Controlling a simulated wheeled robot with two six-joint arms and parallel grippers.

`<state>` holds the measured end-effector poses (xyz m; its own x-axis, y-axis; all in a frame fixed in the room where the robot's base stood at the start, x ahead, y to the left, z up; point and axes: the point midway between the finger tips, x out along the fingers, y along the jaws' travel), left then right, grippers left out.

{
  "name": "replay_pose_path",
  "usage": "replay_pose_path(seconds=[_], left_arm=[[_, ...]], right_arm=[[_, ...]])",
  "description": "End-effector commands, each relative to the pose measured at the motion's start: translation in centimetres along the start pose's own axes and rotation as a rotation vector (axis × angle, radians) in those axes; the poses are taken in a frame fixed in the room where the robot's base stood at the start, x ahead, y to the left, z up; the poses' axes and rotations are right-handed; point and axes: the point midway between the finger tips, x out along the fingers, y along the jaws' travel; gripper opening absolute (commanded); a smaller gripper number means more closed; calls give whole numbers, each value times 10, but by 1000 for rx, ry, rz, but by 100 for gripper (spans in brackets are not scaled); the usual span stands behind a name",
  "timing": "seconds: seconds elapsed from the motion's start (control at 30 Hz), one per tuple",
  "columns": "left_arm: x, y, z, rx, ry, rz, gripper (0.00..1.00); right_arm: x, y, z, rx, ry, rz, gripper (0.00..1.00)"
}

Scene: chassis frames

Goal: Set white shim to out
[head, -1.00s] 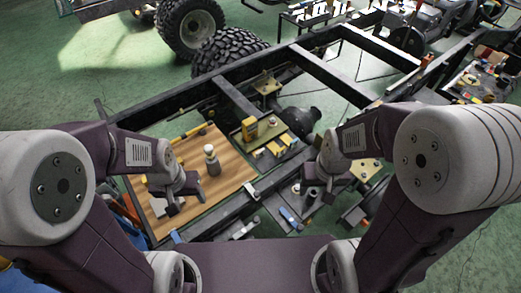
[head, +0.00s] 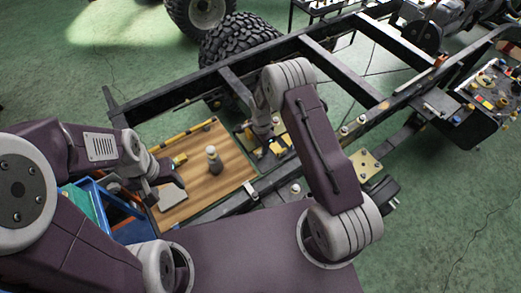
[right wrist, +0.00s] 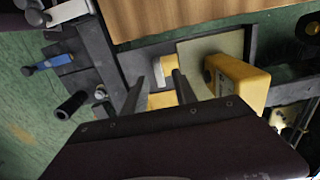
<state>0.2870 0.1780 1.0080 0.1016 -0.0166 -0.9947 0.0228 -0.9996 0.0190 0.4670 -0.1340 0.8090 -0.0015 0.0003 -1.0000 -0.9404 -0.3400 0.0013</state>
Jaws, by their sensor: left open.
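A small white piece (right wrist: 159,73), which looks like the white shim, shows in the right wrist view at a yellow part (right wrist: 162,99). My right gripper (right wrist: 159,84) is open, its fingers apart on either side of these in the picture; I cannot tell whether it touches them. In the head view my right gripper (head: 264,138) is over the tray inside the frame, its fingertips mostly hidden. A larger yellow block (right wrist: 236,82) stands on the tray's plate (right wrist: 213,44), right of the fingers. My left gripper (head: 168,186) is open over the wooden board, empty.
The wooden board (head: 224,176) holds a grey bottle with a white cap (head: 213,160), a pale flat plate (head: 172,198) and a yellow item (head: 180,159). Dark chassis rails (head: 337,67) surround the area. A blue-handled tool (right wrist: 54,62) lies left of my right gripper.

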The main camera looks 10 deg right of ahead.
Motion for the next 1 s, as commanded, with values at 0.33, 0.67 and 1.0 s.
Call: replay_pose_path(seconds=[0.33, 0.67, 1.0], left_arm=[[-5, 0, -1, 0, 0, 0, 58], [-5, 0, -1, 0, 0, 0, 58], [-5, 0, -1, 0, 0, 0, 58]], right_arm=[[43, 0, 0, -1, 0, 0, 34], [44, 0, 0, -1, 0, 0, 3], [44, 0, 0, -1, 0, -1, 0]])
